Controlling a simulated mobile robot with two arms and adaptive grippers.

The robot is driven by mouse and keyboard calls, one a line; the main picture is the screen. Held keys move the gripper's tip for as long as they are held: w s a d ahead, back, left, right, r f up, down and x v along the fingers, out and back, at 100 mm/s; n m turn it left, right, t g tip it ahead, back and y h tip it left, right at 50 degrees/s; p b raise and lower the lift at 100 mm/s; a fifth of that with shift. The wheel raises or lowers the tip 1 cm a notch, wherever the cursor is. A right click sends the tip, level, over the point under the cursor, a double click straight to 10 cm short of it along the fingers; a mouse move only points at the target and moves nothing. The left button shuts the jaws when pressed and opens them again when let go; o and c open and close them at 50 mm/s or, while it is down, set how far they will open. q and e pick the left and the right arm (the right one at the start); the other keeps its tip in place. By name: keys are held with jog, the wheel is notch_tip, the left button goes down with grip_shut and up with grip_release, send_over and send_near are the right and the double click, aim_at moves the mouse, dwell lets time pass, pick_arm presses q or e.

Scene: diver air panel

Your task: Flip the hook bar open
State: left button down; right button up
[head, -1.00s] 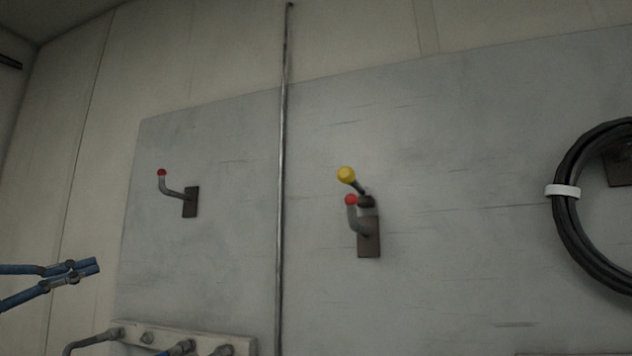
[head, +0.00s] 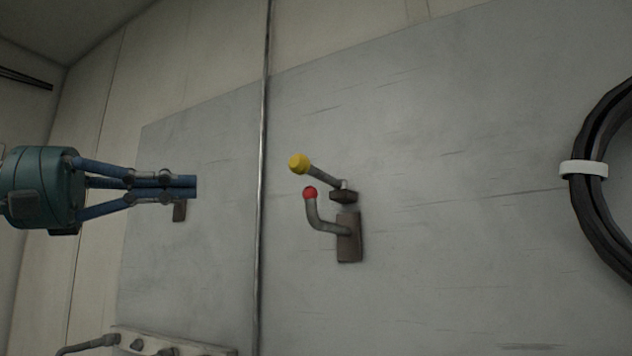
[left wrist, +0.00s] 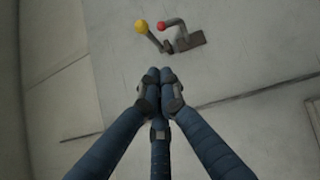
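The hook bar (head: 322,175) is a short grey bar with a yellow knob (head: 299,163) at its end, pivoted on a bracket (head: 344,195) on the grey panel. Just below is a curved hook (head: 322,217) with a red tip, on a brown plate. The bar slants out above the red tip. In the left wrist view the yellow knob (left wrist: 141,27) and the red-tipped hook (left wrist: 172,24) lie beyond the fingertips. My left gripper (head: 190,186) points right with its fingers together, empty, left of the hook bar and apart from it. My right gripper is not in view.
A vertical metal pipe (head: 264,130) runs between my left gripper and the hook. A second wall plate (head: 180,211) is partly hidden behind the left gripper. A black hose coil (head: 592,205) hangs at right. A valve block (head: 165,342) is at lower left.

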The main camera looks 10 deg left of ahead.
pick_arm(q)
jog(key=w+d+r+p, duration=0.1)
jog(key=w+d+p, duration=0.1)
jog(key=d, duration=0.9)
jog(key=shift+w+r+p, duration=0.3)
jog(key=shift+r+p, duration=0.1)
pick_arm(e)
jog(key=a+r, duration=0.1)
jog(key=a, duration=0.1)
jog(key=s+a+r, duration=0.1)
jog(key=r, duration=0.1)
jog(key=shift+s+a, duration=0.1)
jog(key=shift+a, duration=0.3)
pick_arm(q)
jog(key=shift+d, duration=0.1)
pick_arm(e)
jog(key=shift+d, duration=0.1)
pick_arm(q)
jog(key=shift+d, duration=0.15)
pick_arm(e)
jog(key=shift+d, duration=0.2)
